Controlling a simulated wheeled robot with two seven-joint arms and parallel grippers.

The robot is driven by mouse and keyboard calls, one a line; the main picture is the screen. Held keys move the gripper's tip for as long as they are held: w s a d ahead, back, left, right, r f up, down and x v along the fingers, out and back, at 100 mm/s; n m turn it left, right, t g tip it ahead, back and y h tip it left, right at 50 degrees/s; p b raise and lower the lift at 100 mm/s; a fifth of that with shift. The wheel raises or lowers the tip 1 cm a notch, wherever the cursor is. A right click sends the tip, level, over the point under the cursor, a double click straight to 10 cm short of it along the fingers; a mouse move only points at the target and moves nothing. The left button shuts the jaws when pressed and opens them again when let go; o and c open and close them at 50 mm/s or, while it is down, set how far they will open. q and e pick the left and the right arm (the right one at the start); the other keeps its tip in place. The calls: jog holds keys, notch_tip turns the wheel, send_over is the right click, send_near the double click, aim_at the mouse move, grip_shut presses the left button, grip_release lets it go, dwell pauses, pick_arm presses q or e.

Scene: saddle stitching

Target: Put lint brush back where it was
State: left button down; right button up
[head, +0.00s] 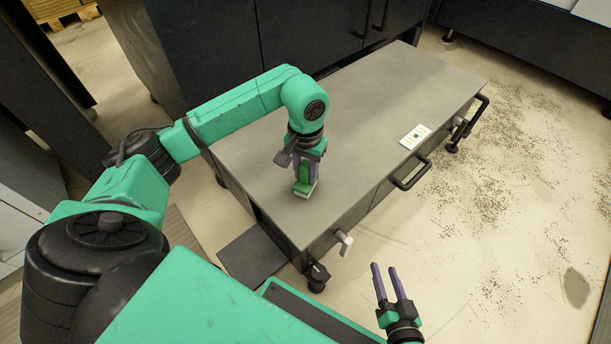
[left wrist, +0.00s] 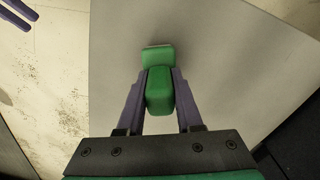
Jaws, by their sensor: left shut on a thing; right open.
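The lint brush (head: 304,176) has a green body and a pale lower edge. My left gripper (head: 303,180) is shut on it and points down over the near left part of the grey cabinet top. In the left wrist view the green brush (left wrist: 159,90) sits between the purple fingers of my left gripper (left wrist: 160,85). Its pale edge is at or just above the cabinet top; I cannot tell whether it touches. My right gripper (head: 390,284) is open and empty, in front of the cabinet over the floor. Its purple fingers also show in the left wrist view (left wrist: 18,12).
The grey cabinet top (head: 370,110) is mostly clear. A small white card with printed marks (head: 415,136) lies near its front edge. Black handles (head: 411,174) and a pale lever (head: 344,242) stick out of the front. Dark cabinets (head: 300,40) stand behind. Dark specks (head: 490,180) cover the floor at right.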

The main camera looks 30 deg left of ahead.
pick_arm(q)
jog(key=shift+f, duration=0.15)
pick_arm(e)
jog(key=shift+s+f, duration=0.1)
jog(key=shift+f, duration=0.1)
jog(key=shift+f, duration=0.1)
pick_arm(q)
jog(key=c, duration=1)
grip_release()
jog(key=shift+f, duration=0.15)
jog(key=o, duration=0.4)
jog(key=shift+o, duration=0.2)
